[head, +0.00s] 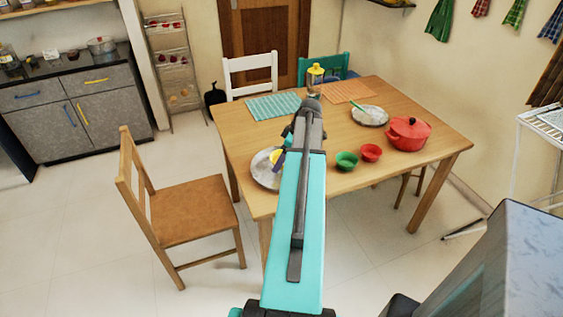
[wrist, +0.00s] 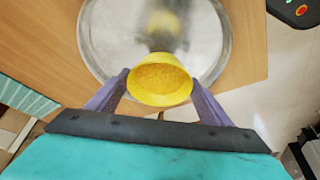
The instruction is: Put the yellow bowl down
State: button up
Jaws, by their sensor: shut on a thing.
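The yellow bowl (wrist: 160,80) sits between the two fingers of my gripper (wrist: 160,90) in the wrist view. The gripper is shut on it. Behind the bowl lies a round silver metal plate (wrist: 112,40), with a blurred yellowish reflection on it. I cannot tell whether the bowl touches the plate. In the head view, a small part of the yellow bowl (head: 275,156) shows left of my arm, over the plate (head: 264,174) near the table's front left edge. My arm hides the rest of both.
The wooden table (head: 318,174) also holds a green bowl (head: 346,161), a red bowl (head: 371,152), a red lidded pot (head: 408,134), a second metal plate (head: 376,121), a teal placemat (head: 272,106) and an orange placemat (head: 346,92). A wooden chair (head: 187,210) stands at the left.

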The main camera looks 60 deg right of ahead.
jog(key=shift+w+d+f, duration=0.1)
jog(key=shift+w+d, duration=0.35)
jog(key=shift+d, duration=0.2)
jog(key=shift+f, duration=0.1)
jog(key=shift+f+p, duration=0.7)
jog(key=shift+f, duration=0.95)
jog(key=shift+f, duration=0.2)
jog(key=o, duration=1.1)
jog(key=shift+c, duration=0.2)
jog(key=shift+r, duration=0.25)
jog(key=shift+b+v, duration=1.35)
jog(key=shift+v, duration=4.6)
